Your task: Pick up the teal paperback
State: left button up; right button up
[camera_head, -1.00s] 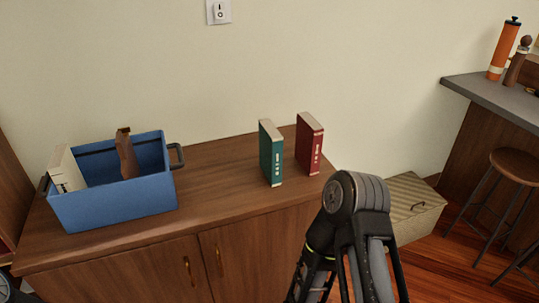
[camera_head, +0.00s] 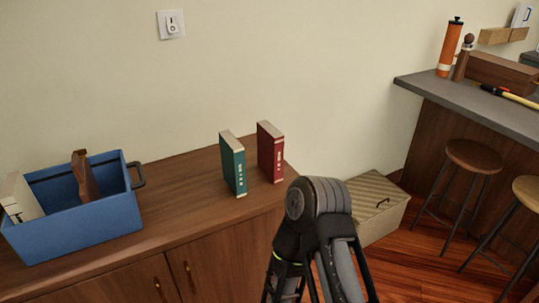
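The teal paperback (camera_head: 232,164) stands upright on the wooden cabinet top, near its right end. A dark red book (camera_head: 270,152) stands upright just to its right, with a small gap between them. One of my arms rises at the bottom centre, in front of the cabinet and below the books. Its gripper cannot be made out, and no fingertips show. My other gripper is out of view. Nothing touches the teal paperback.
A blue bin (camera_head: 78,220) holding a cream book (camera_head: 20,197) and a brown object (camera_head: 85,176) sits on the cabinet (camera_head: 185,190) at left. A lidded box (camera_head: 375,205) is on the floor at right. Stools (camera_head: 474,156) stand by a grey counter (camera_head: 470,100).

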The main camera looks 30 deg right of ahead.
aim_at(232, 153)
jog(key=i+l, duration=0.1)
jog(key=l, duration=0.45)
jog(key=i+l, duration=0.1)
jog(key=l, duration=1.05)
jog(key=i+l, duration=0.15)
jog(key=l, duration=0.4)
jog(key=i+l, duration=0.1)
jog(key=l, duration=0.45)
jog(key=i+l, duration=0.1)
jog(key=l, duration=0.5)
